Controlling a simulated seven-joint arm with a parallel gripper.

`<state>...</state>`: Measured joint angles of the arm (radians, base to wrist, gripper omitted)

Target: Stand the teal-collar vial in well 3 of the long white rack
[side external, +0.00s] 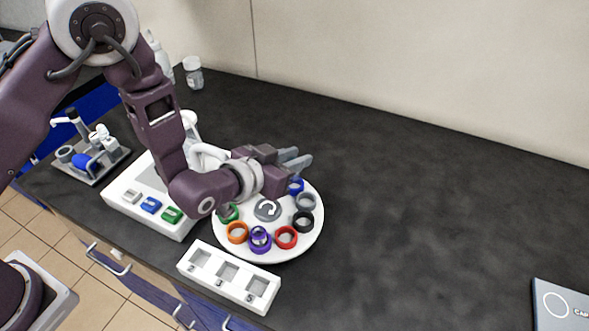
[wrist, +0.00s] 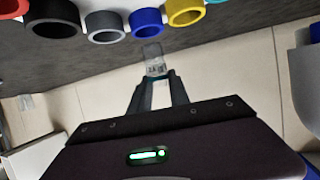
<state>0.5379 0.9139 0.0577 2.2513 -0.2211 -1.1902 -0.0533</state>
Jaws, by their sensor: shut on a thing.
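My gripper (side external: 300,160) is above the far side of the round white carousel, pointing right. In the wrist view my gripper (wrist: 155,85) is shut on a clear vial (wrist: 153,60); a small teal patch shows at the fingertips, probably its collar. The vial can hardly be made out in the side view. The long white rack (side external: 228,278) lies at the front of the bench, with three square wells that look empty. Marks beside the wells are too small to read surely.
The white carousel (side external: 316,235) carries several coloured rings; the purple ring (side external: 260,240) has a vial in it. A white device with coloured buttons (side external: 150,205) stands left of the carousel. A capped jar (side external: 193,73) stands at the back. The bench to the right is mostly clear.

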